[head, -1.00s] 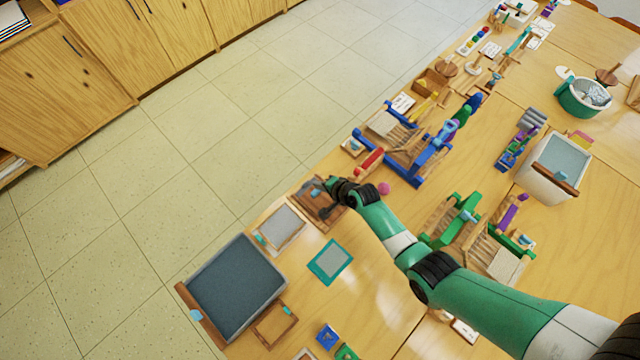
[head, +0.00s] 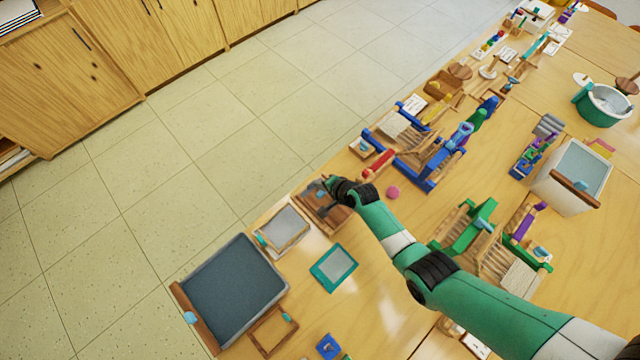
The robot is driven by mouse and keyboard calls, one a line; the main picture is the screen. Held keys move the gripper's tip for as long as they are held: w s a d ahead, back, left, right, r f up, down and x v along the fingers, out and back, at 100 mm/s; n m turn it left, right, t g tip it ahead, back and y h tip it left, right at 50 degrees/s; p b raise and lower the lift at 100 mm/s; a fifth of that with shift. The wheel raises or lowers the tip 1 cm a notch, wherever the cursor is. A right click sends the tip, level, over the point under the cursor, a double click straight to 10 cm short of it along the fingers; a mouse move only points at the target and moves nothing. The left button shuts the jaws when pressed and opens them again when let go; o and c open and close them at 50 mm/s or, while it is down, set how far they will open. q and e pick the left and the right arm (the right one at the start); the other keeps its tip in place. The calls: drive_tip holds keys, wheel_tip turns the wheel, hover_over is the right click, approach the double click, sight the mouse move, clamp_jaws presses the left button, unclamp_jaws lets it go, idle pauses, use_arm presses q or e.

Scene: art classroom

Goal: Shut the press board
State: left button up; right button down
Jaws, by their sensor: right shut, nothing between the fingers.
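A brown wooden piece that looks like the press board (head: 312,214) lies near the table's far-left edge. My right arm comes in from the lower right and ends over it. My right gripper (head: 327,189) is shut and empty, at the board's upper side; the wrist hides part of the board. I cannot tell whether the gripper touches it or how far the board is open. My left gripper is not in view.
A framed screen (head: 284,230) lies just left of the board, with a large dark tray (head: 235,285) beyond it. A teal frame (head: 334,267) lies below. A red roller (head: 378,164), a pink ball (head: 392,192) and a blue loom (head: 431,183) stand to the right.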

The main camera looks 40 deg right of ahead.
drive_tip(key=shift+r, duration=0.1)
drive_tip(key=w+r+p, duration=0.3)
drive_tip(key=r+p, duration=0.3)
drive_tip(key=r, duration=0.7)
drive_tip(key=shift+w+a+r+p, duration=0.15)
drive_tip(key=shift+p, duration=0.2)
